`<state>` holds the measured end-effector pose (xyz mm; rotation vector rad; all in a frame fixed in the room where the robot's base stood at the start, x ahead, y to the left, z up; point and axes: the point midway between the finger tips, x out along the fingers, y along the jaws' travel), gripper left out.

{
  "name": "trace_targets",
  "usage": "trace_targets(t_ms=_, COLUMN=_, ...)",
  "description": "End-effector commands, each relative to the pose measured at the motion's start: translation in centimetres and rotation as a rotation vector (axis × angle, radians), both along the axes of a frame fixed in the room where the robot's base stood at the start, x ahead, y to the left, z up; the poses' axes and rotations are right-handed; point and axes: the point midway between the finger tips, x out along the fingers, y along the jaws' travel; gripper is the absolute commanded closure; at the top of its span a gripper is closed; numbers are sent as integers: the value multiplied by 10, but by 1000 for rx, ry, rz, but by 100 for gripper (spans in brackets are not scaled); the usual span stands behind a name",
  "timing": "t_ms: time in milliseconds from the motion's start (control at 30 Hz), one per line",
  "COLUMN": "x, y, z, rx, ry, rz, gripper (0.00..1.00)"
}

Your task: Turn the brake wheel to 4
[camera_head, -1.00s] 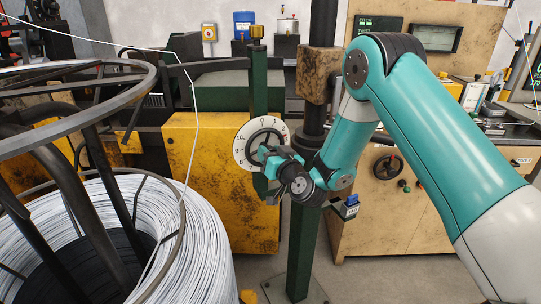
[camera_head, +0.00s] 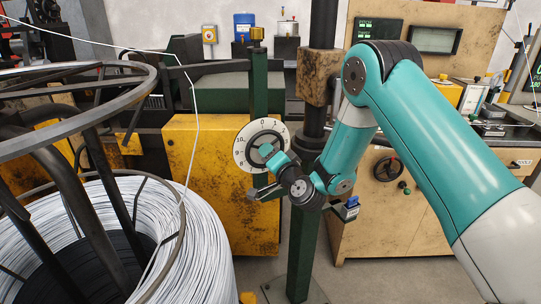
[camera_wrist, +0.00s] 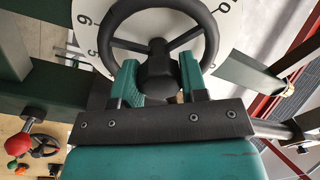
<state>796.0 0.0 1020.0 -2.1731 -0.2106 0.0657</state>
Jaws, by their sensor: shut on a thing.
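The brake wheel (camera_head: 254,139) is a dark spoked handwheel in front of a round white numbered dial (camera_head: 240,147) on a green post. In the wrist view the wheel's rim, spokes and hub (camera_wrist: 157,62) fill the upper middle, with part of the dial (camera_wrist: 88,36) behind. My gripper (camera_wrist: 160,80) has its two teal fingers on either side of the hub and is shut on the wheel. In the head view my gripper (camera_head: 270,154) covers the wheel's lower right and part of the dial. Which number the wheel stands at cannot be told.
A yellow, stained cabinet (camera_head: 205,190) stands behind the dial. A large wire coil (camera_head: 205,255) under a metal ring frame fills the left. A green post (camera_head: 303,255) stands close to my wrist. A beige console (camera_head: 400,225) with another handwheel (camera_head: 387,166) is at right.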

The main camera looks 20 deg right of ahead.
Motion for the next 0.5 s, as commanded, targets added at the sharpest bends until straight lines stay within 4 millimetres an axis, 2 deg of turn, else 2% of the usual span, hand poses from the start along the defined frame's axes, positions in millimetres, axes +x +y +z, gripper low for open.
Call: trace_targets(t_ms=500, x=1, y=-2, z=3, rx=37, ry=-4, rz=-5, gripper=84)
